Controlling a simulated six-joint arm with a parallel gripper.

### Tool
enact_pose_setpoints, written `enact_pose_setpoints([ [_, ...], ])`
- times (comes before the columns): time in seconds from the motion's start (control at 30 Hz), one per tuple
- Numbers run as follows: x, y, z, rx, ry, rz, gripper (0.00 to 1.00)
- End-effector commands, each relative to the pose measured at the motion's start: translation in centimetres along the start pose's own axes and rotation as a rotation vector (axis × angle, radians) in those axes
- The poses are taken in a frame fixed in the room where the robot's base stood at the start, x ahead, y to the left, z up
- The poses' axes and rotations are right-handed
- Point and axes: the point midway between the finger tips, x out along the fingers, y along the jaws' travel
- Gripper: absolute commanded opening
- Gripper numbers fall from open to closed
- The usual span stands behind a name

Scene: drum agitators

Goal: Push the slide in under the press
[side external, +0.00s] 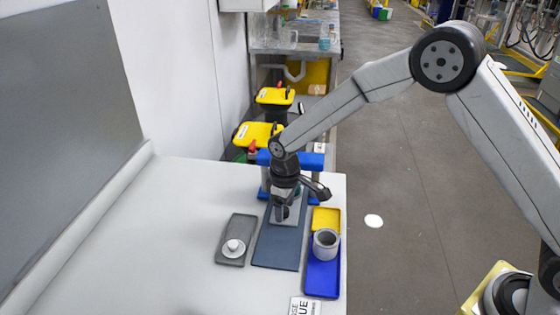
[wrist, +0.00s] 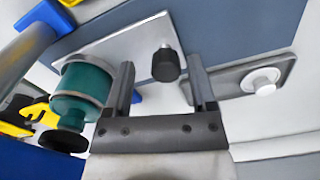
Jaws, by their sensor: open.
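The slide is a light grey plate (wrist: 125,42) with an upright black knob (wrist: 166,64). In the side view, the slide (side external: 291,217) lies on a dark blue base plate (side external: 277,250), partly hidden by my gripper (side external: 281,211). In the wrist view, my gripper (wrist: 162,75) is open, with the knob showing between its fingers; I cannot tell whether either finger touches it. The press has a blue frame (side external: 313,161) at the base's far end, mostly behind my wrist. A teal cylinder (wrist: 82,88) appears by the slide; I cannot tell whether it rests on it.
A grey tray (side external: 226,258) with a white knobbed part (side external: 233,247) lies left of the base. A blue tray (side external: 322,280) with a grey cup (side external: 326,243) and a yellow tray (side external: 326,218) lie right, near the table edge. The left tabletop is clear.

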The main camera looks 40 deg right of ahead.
Motion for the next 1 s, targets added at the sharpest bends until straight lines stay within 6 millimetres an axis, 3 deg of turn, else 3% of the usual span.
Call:
enact_pose_setpoints([
  [0.27,-1.0,-0.1,0.0,-0.001,0.001,0.000,0.72],
  [0.7,-6.3,0.0,0.0,0.000,0.002,0.001,0.72],
  [1.0,-7.8,0.1,0.0,0.000,0.001,0.000,0.72],
])
